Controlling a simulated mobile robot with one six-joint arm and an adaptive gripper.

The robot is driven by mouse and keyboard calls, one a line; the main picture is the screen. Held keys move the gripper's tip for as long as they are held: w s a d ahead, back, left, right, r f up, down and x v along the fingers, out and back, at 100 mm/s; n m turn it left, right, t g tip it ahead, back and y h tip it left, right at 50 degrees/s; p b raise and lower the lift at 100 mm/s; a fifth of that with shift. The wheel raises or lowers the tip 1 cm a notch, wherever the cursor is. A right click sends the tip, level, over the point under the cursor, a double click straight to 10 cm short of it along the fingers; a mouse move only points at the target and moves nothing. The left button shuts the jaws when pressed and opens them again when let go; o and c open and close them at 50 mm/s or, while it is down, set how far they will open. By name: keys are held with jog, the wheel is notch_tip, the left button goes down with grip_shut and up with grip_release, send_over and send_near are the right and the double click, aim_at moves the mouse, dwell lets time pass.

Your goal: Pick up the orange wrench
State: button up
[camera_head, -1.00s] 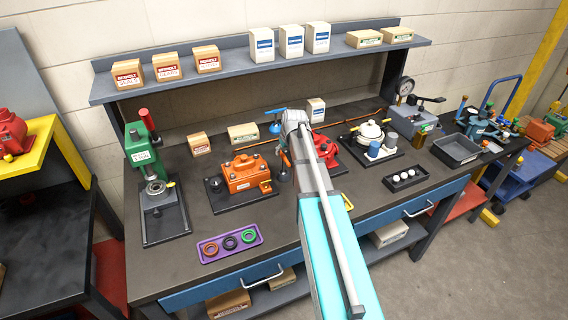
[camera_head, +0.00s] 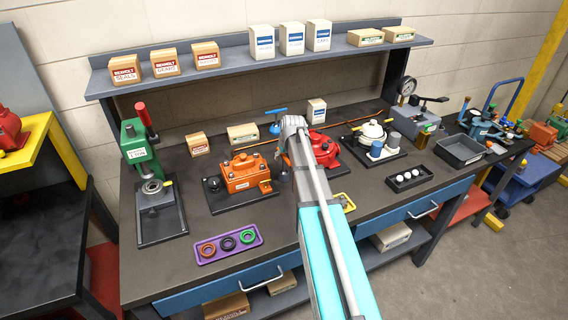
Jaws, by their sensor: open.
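I cannot make out an orange wrench for certain in this view. A thin orange strip (camera_head: 346,119) runs along the back of the bench, partly hidden by my arm; I cannot tell what it is. My arm reaches from the bottom over the middle of the bench, and its grey wrist end is above the space between the orange pump (camera_head: 246,174) and the red pump (camera_head: 324,150). My gripper's fingers are hidden behind the arm.
A green press (camera_head: 136,150) stands at the bench's left end. A purple tray (camera_head: 211,257) with rings lies near the front edge. A blue-handled part (camera_head: 275,112) stands behind the wrist. A black tray (camera_head: 460,151) is at the right. Boxes line the shelf (camera_head: 225,73).

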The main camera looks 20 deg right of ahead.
dwell(0.3)
grip_shut()
jog(key=shift+r, duration=0.2)
dwell(0.4)
notch_tip(320, 180, up, 2)
jog(key=shift+r+p, duration=0.1)
jog(key=shift+p, duration=1.1)
jog(key=s+a+r+p, duration=0.3)
jog(key=s+r+p, duration=0.7)
jog(key=s, duration=0.3)
jog(key=shift+s+a+r+p, duration=0.25)
jog(key=shift+a+p, duration=0.05)
